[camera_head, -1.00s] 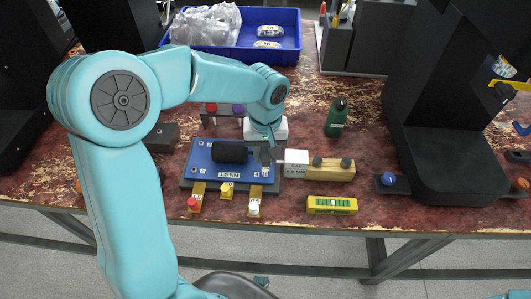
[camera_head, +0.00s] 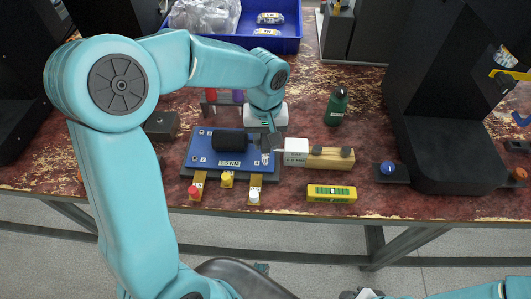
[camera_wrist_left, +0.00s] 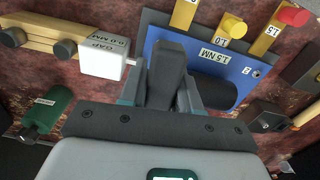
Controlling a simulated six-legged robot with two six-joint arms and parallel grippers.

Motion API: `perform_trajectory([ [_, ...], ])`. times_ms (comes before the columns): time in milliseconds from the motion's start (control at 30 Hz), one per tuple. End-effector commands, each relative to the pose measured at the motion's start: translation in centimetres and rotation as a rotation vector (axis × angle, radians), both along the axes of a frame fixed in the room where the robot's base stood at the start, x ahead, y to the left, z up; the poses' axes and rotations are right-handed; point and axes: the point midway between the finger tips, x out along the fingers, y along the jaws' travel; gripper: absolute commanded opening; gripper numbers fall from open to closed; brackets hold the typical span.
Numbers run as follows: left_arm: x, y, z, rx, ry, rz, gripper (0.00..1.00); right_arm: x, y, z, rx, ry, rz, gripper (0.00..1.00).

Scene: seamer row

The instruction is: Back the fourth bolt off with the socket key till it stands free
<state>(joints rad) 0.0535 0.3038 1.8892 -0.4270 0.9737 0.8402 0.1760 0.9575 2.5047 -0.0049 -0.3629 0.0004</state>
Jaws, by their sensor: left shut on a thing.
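A blue plate (camera_head: 203,160) marked 1.5 NM lies on the bench with a black cylinder (camera_head: 230,142) on it. Small numbered bolts sit at its corners; bolt 4 is at the right front corner, largely hidden by my gripper. My left gripper (camera_head: 267,147) is over the plate's right end. It is shut on a dark grey piece (camera_wrist_left: 168,75), seemingly the socket key, pointing down near bolt 4. Whether it sits on the bolt head, I cannot tell.
Red, yellow and white knobs (camera_head: 253,197) line the front. A yellow level (camera_head: 331,193), green bottle (camera_head: 337,107) and blue button (camera_head: 387,167) stand to the right.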

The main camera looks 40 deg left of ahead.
Motion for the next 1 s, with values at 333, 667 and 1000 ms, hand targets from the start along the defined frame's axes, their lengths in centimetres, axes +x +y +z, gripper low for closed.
perform_trajectory([
  [333,0.0,0.0,2.9,0.001,-0.001,0.000,0.00,0.0,0.0,2.3,0.000,0.000,0.000,0.43],
  [667,0.0,0.0,5.2,0.000,-0.001,0.000,0.00,0.0,0.0,4.0,0.000,0.000,0.000,0.43],
  [1000,0.1,-0.1,4.9,0.000,-0.001,-0.006,0.00,0.0,0.0,3.9,0.000,0.000,0.000,0.43],
])
